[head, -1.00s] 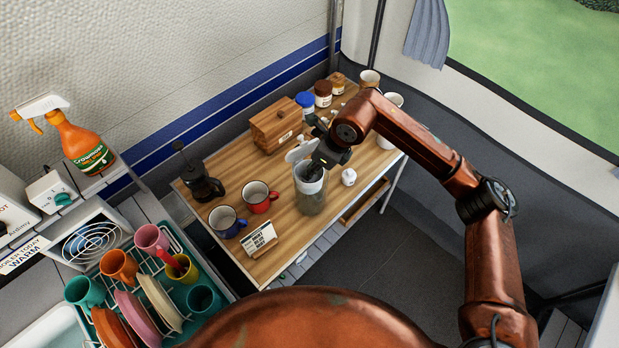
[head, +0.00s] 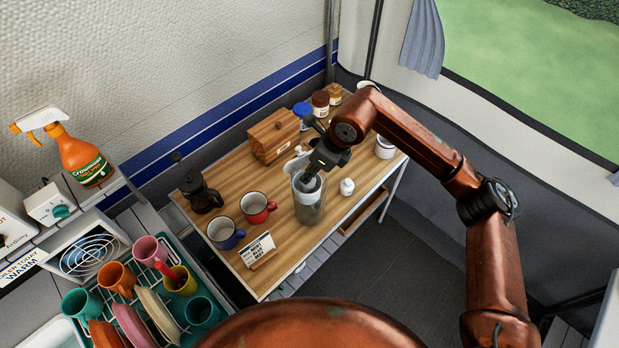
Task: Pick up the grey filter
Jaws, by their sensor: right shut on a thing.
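A tall clear jar or jug (head: 309,211) with a pale collar stands on the wooden table. The grey filter (head: 311,184) shows as a small grey piece at the jar's mouth; its lower part is hidden inside. My right gripper (head: 314,174) reaches down to the mouth from the upper right and is shut on the grey filter. The fingertips are small and partly hidden by the gripper's own body. My left gripper is not in view.
A red mug (head: 257,207), a blue mug (head: 225,229) and a sign (head: 259,250) stand left of the jar.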

